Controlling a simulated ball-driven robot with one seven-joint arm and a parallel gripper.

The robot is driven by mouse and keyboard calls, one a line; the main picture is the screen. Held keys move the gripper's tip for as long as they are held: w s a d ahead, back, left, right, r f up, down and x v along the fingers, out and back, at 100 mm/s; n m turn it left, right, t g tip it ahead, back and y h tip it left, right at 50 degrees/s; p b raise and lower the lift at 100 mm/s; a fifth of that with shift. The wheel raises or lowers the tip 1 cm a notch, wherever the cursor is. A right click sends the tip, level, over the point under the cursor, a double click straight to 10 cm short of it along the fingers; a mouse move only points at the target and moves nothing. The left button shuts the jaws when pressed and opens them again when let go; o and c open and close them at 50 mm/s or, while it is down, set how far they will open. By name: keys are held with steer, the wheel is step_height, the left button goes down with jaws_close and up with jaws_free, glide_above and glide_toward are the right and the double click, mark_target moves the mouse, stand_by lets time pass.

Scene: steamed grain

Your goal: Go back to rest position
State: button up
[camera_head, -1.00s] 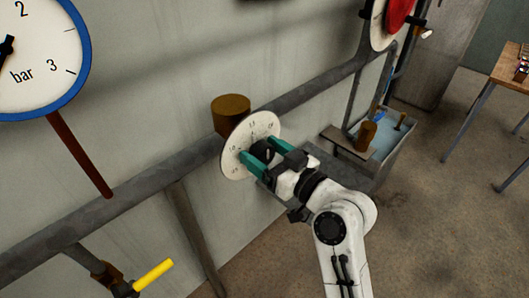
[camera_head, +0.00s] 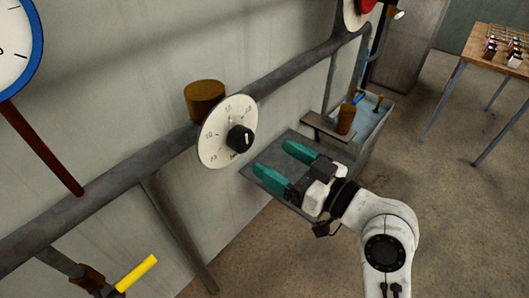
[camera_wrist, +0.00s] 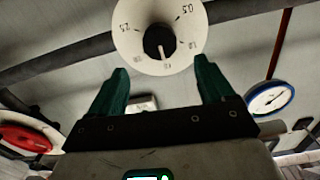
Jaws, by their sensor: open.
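My gripper (camera_head: 277,162) is open and empty, with its two green fingers apart in front of the grey shelf by the wall. The round white dial (camera_head: 214,147) with a black knob (camera_head: 239,138) is on the pipe, up and left of my fingers and not touching them. In the wrist view the dial (camera_wrist: 132,47) and its knob (camera_wrist: 160,42) lie beyond and above the gap between my fingertips (camera_wrist: 161,76).
A grey pipe (camera_head: 110,185) runs along the wall with a brown cylinder (camera_head: 204,101) above the dial. A yellow-handled valve (camera_head: 136,273) is lower left. A basin (camera_head: 376,128) and a wooden table (camera_head: 482,56) stand at right. The floor between is clear.

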steer(key=shift+s+d, duration=0.3)
steer(key=shift+d, duration=0.1)
steer(key=shift+f, duration=0.1)
